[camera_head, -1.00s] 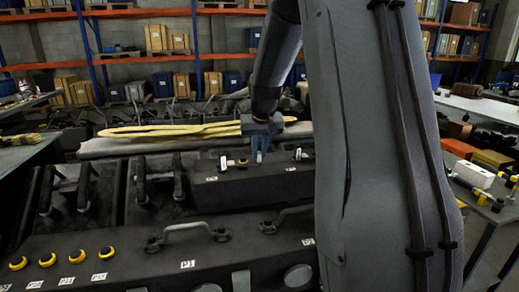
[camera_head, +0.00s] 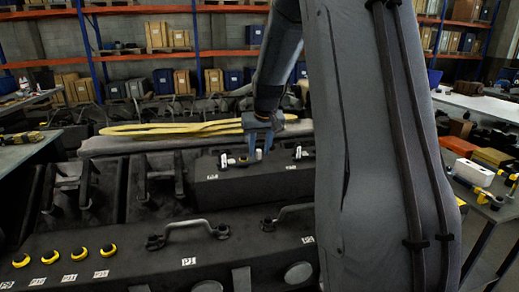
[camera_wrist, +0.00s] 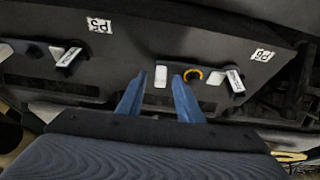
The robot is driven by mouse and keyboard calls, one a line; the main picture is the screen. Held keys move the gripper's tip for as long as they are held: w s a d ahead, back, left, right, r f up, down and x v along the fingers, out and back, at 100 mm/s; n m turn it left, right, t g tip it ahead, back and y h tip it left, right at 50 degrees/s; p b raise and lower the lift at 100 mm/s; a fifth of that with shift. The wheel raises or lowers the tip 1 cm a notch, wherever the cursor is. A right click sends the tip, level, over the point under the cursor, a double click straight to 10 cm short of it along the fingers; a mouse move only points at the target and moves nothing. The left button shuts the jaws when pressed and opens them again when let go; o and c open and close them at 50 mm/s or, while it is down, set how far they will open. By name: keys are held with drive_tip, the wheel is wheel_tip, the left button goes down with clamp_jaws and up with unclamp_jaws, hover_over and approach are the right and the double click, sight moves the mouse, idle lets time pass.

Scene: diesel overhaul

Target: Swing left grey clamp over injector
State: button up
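A dark block (camera_head: 225,189) carries the grey-white left clamp (camera_head: 223,162), with a yellow-ringed injector (camera_head: 243,160) just to its right. In the wrist view the block (camera_wrist: 120,50) appears turned round, so the left clamp (camera_wrist: 235,80) is on the right, beside the yellow ring (camera_wrist: 193,75). The clamp and ring appear side by side. My gripper (camera_head: 261,153) is above the block, to the right of the injector. In the wrist view my gripper (camera_wrist: 159,76) has its two blue fingers apart, with nothing held; a small white piece (camera_wrist: 161,77) shows between their tips.
A second clamp (camera_head: 297,154) stands at the block's right, also in the wrist view (camera_wrist: 68,57). Metal handles (camera_head: 187,229) and yellow-ringed parts (camera_head: 65,255) lie in front. A yellow sling (camera_head: 180,128) lies behind. My arm hides the right side.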

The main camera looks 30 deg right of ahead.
drive_tip(key=b+v, duration=0.2)
drive_tip(key=v, duration=0.5)
drive_tip(key=shift+r+b, duration=0.3)
drive_tip(key=shift+r, duration=0.05)
drive_tip(key=shift+s, duration=0.25)
